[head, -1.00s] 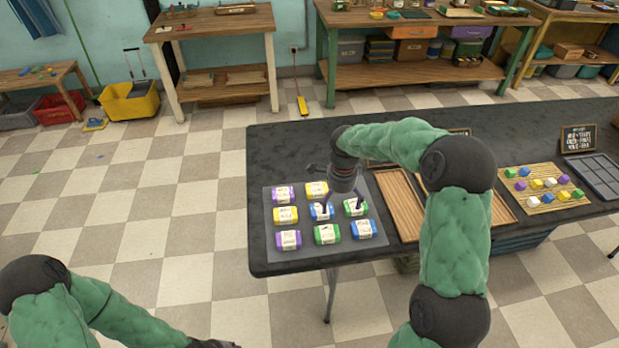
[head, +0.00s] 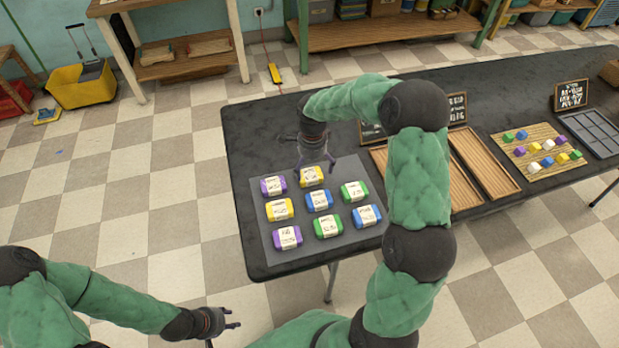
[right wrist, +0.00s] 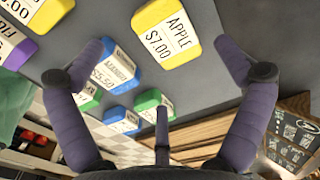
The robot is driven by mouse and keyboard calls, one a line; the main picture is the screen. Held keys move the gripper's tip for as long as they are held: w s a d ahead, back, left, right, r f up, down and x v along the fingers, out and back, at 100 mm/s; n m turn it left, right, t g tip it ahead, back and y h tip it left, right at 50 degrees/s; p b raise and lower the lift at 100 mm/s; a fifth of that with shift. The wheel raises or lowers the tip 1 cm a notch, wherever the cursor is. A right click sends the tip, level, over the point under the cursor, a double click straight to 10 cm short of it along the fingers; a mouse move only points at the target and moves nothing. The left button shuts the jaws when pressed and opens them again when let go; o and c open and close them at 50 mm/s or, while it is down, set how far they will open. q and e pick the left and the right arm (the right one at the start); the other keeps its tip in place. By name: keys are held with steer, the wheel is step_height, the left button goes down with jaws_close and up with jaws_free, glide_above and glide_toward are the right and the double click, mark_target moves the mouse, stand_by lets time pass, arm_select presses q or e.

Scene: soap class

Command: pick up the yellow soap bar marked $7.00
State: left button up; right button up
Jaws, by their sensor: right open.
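The yellow soap bar (head: 311,176) lies in the back row of the grey mat (head: 345,240), and its label is too small to read in the head view. In the right wrist view a yellow bar (right wrist: 166,32) shows its label, "APPLE $7.00". My right gripper (head: 315,168) is open above this bar, fingers pointing down. In the wrist view the bar appears between and slightly beyond the fingertips, with no contact visible. A second yellow bar (head: 279,209) lies at the left of the middle row. My left gripper (head: 222,331) is open and empty, low at the front, away from the table.
Purple (head: 273,187), blue (head: 320,200) and green (head: 354,191) bars lie close around the yellow one. Wooden trays (head: 484,163) stand to the right, with small signs (head: 372,132) behind. The black table (head: 250,130) is bare behind the mat.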

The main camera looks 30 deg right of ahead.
mark_target(311, 177)
steer(key=shift+w+a+f+b, duration=0.1)
steer(key=shift+f+b, duration=0.55)
steer(key=shift+f, duration=0.7)
steer(key=shift+w+f+b, duration=0.1)
steer(key=shift+f+b, duration=0.55)
steer(key=shift+f, duration=0.65)
steer(key=c, duration=1.2)
